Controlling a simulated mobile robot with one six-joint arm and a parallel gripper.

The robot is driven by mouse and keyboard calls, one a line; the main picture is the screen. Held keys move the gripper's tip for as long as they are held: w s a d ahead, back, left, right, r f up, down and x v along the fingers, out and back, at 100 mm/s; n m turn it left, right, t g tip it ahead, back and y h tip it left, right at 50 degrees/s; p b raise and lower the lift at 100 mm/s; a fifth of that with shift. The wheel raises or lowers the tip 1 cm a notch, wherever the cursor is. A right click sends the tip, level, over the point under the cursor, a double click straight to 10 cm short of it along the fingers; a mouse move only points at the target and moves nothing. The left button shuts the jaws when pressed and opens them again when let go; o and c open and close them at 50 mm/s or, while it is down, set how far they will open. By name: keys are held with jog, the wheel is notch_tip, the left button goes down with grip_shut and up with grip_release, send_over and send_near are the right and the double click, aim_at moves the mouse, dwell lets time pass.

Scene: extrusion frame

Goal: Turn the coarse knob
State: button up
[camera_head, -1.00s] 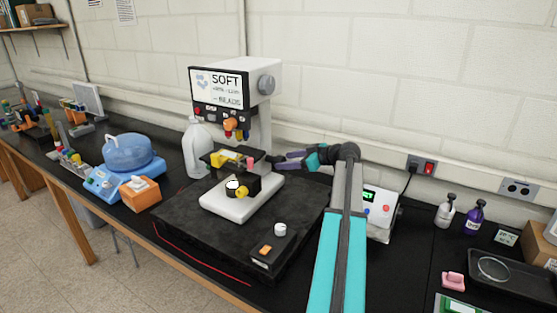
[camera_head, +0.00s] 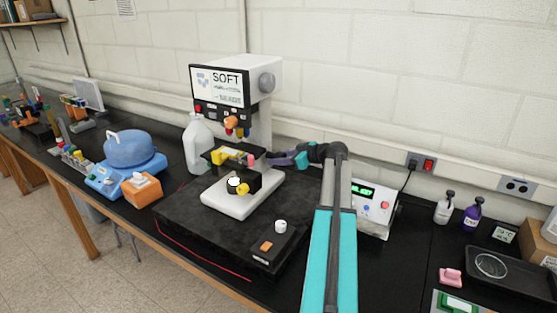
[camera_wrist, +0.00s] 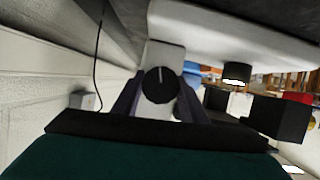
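The coarse knob looks to be the round black knob (camera_wrist: 159,87) with a white line, on the white side of the microscope in the wrist view. The line points nearly straight up in that picture. My gripper (camera_wrist: 160,98) is open, its two dark fingers on the left and right of the knob. A gap shows on both sides; I cannot tell how far the fingertips reach over it. In the head view my gripper (camera_head: 274,160) is at the right side of the microscope (camera_head: 262,122), whose screen reads SOFT. The knob cannot be made out there.
The microscope stands on a dark slab (camera_head: 185,218) with a small black control box (camera_head: 273,247) in front. A white powered box (camera_head: 376,212) stands right of my arm. A white jug (camera_head: 197,145) is left of the microscope. The wall is close behind.

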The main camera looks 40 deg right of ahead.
jog(key=shift+f+m+b, duration=0.2)
jog(key=shift+m+b, duration=0.1)
jog(key=shift+b, duration=0.65)
jog(key=shift+m+y+b, duration=0.6)
jog(key=shift+y+b, duration=0.1)
jog(key=shift+b, duration=0.55)
jog(key=shift+r+m+g, duration=0.15)
jog(key=shift+m+g, duration=0.15)
jog(key=o, duration=1)
jog(key=shift+s+r+b, duration=0.1)
jog(key=shift+r+b, duration=0.05)
jog(key=shift+b, duration=0.15)
